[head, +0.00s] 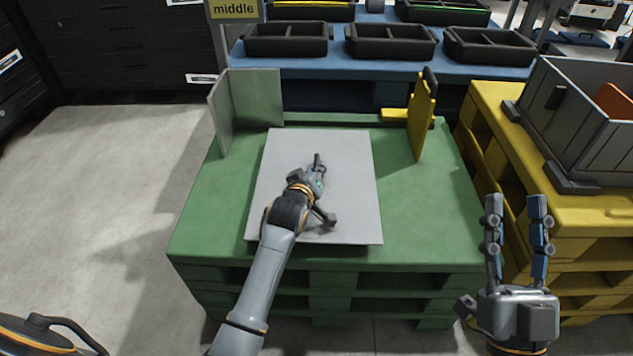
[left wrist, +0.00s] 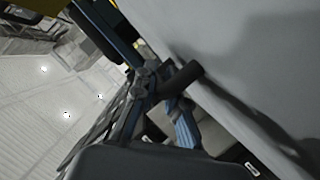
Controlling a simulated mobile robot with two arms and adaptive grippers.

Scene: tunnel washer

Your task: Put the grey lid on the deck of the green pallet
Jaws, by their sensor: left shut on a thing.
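The grey lid (head: 350,165) is a flat panel over the middle of the green pallet (head: 195,225). It appears level, with its front edge near the deck's front edge; I cannot tell whether it touches the deck. My left gripper (head: 317,175) is over the lid's middle, shut on the lid's dark handle, which is mostly hidden in the head view. In the left wrist view the blue-grey fingers (left wrist: 160,95) are at a dark bar (left wrist: 180,78) standing out from the lid's grey face (left wrist: 230,60). My right gripper (head: 515,205) is open and empty, right of the pallet.
Grey upright plates (head: 255,95) stand at the deck's back left corner, and a yellow bracket (head: 420,115) at its back right. A yellow pallet (head: 590,215) with a grey crate (head: 585,115) is at right. A blue table (head: 375,65) with black trays is behind.

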